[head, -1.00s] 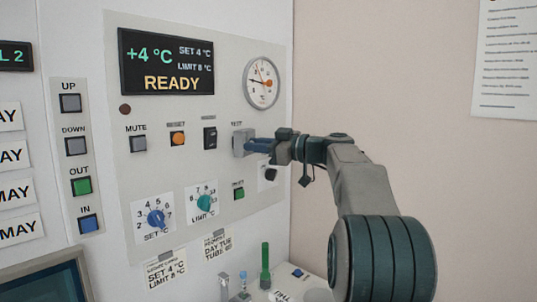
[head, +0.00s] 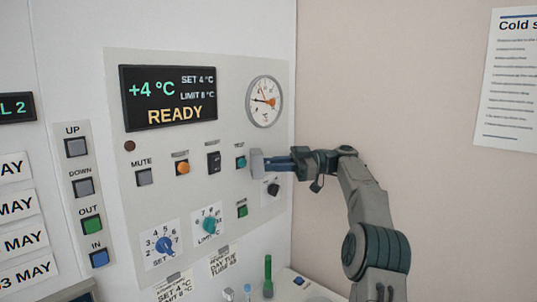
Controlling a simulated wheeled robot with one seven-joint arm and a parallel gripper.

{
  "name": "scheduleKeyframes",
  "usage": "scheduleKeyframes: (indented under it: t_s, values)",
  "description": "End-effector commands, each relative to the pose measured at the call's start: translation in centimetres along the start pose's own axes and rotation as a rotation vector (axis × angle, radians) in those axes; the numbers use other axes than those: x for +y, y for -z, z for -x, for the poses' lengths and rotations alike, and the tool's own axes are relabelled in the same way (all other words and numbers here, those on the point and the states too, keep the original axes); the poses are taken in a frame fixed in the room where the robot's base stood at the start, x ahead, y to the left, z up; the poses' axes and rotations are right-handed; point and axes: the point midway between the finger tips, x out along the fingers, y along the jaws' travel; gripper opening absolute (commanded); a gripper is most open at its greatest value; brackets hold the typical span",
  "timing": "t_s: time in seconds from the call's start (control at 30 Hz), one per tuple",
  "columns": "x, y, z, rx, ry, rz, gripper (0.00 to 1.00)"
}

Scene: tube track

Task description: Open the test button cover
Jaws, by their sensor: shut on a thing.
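The test button (head: 240,162) is a teal square button under the TEST label on the light panel, and it is uncovered. Its cover (head: 257,162) is a grey piece standing out from the panel, just right of the button. My gripper (head: 268,164) comes in from the right with its blue fingers shut on the cover. The fingers partly hide the cover's far side and its hinge.
An orange button (head: 182,168) and a black switch (head: 214,162) sit left of the test button. A black knob (head: 273,188) is close under my gripper, and a green button (head: 242,211) is below. A round gauge (head: 264,101) is above.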

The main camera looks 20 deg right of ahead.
Motion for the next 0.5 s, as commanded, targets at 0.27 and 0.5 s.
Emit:
scheduleKeyframes:
  t_s: [0.27,0.5]
  values:
    - [0.14,0.1,0.59,0.01,0.031,0.002,0.0]
    - [0.12,0.01,0.56,0.011,0.035,0.002,0.0]
